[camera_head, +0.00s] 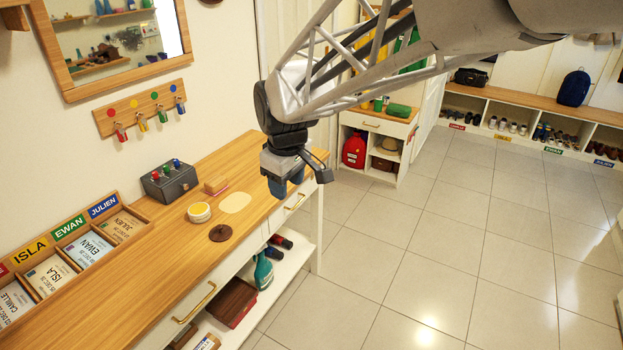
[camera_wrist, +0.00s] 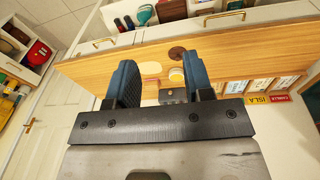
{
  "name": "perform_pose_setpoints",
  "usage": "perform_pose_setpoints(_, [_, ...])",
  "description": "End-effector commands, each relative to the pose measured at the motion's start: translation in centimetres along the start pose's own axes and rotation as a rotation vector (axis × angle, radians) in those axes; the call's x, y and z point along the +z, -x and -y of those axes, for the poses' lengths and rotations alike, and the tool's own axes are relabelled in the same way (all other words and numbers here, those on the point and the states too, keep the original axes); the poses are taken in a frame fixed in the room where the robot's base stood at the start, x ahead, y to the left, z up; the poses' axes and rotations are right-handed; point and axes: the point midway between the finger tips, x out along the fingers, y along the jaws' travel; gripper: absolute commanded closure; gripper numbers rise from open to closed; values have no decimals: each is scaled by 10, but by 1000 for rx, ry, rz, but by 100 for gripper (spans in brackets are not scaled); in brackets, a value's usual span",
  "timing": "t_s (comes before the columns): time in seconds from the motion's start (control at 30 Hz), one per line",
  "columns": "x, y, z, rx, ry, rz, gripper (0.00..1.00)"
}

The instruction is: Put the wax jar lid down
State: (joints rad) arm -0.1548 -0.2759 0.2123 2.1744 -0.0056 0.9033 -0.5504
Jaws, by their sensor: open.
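A round pale tin with a yellowish top, seemingly the wax jar (camera_head: 199,212), stands on the wooden counter. A dark brown disc (camera_head: 220,233) lies flat just in front of it; I cannot tell whether this is the lid or a coaster. Both also show small in the wrist view, the jar (camera_wrist: 176,74) partly between the fingers and the brown disc (camera_wrist: 177,53) beyond it. My gripper (camera_head: 286,184) is open, with nothing seen between its blue fingers (camera_wrist: 160,68). It hangs to the right of these things, above the counter's right end.
A pale oval patch (camera_head: 234,202), a small wooden block (camera_head: 216,185) and a dark box with coloured knobs (camera_head: 169,182) are on the counter nearby. Name-labelled card trays (camera_head: 62,257) line the wall. The counter's front stretch is clear.

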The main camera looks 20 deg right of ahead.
Motion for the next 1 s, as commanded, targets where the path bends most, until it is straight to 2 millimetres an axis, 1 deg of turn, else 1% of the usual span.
perform_pose_setpoints(0.03, [16, 6, 3, 6, -42, -6, 53])
perform_pose_setpoints(0.3, [91, 28, 23, 28, -283, -33, 53])
perform_pose_setpoints(0.43, [126, 34, 35, 39, -399, -49, 53])
perform_pose_setpoints(0.6, [169, 36, 53, 50, -546, -69, 53])
perform_pose_setpoints(0.7, [189, 36, 62, 55, -618, -79, 53])
perform_pose_setpoints(0.8, [203, 35, 70, 58, -673, -86, 53])
perform_pose_setpoints(0.9, [212, 34, 74, 60, -708, -91, 53])
perform_pose_setpoints(1.0, [216, 33, 76, 61, -724, -92, 53])
